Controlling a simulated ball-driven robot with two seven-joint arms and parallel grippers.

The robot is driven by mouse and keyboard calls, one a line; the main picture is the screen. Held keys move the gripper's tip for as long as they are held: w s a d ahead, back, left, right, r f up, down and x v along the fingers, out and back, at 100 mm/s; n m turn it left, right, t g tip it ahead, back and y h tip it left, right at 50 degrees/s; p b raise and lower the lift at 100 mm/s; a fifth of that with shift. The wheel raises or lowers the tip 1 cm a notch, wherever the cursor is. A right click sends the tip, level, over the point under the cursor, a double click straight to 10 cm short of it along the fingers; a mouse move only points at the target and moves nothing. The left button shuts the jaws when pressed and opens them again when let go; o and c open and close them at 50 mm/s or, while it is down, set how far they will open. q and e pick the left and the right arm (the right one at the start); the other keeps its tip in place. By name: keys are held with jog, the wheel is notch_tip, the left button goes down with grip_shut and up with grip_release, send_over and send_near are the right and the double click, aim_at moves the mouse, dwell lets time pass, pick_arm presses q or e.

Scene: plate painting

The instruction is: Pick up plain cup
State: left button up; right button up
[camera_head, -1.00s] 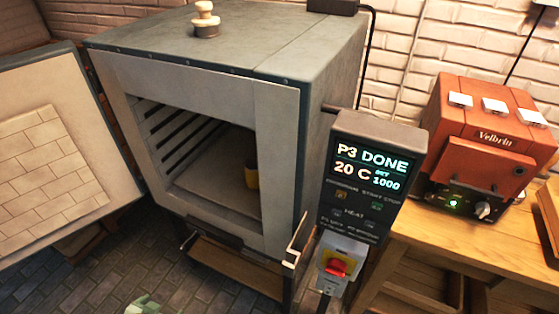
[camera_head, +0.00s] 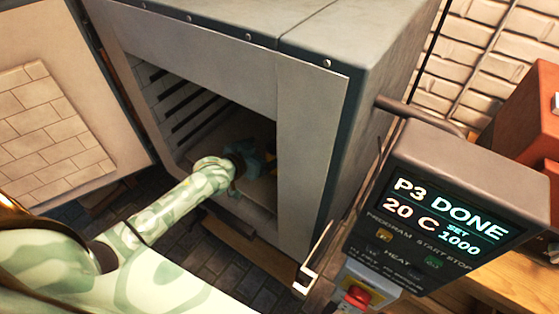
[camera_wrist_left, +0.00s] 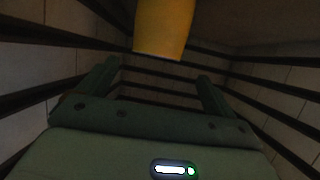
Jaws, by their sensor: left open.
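A plain yellow cup (camera_wrist_left: 165,28) shows at the top of the left wrist view, its upper part cut off by the frame edge. It lies beyond my left gripper's fingertips, roughly in line with the space between them, and I see no contact. My left gripper (camera_wrist_left: 157,74) is open and empty, with its two dark green fingers spread. In the head view my left arm reaches through the kiln (camera_head: 215,56) opening, and the gripper (camera_head: 252,162) is inside, small and dim. The cup is mostly hidden there. My right gripper is not in view.
The kiln's side walls (camera_wrist_left: 283,68) have dark grooves close on both sides of the gripper. The kiln door (camera_head: 70,85) stands open at left. A control box (camera_head: 462,160) reading "P3 DONE, 20 C" stands at right, with an orange machine (camera_head: 530,115) behind.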

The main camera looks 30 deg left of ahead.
aim_at(276, 150)
pick_arm(q)
jog(key=b+x, duration=0.1)
jog(key=x, duration=0.3)
jog(key=f+b+x, duration=0.1)
jog(key=x, duration=0.1)
jog(key=shift+s+d+f+b, duration=0.15)
jog(key=shift+d+b, duration=0.15)
jog(key=shift+b, duration=0.05)
jog(key=shift+w, duration=0.35)
jog(key=shift+c, duration=0.6)
jog(key=c, duration=1.5)
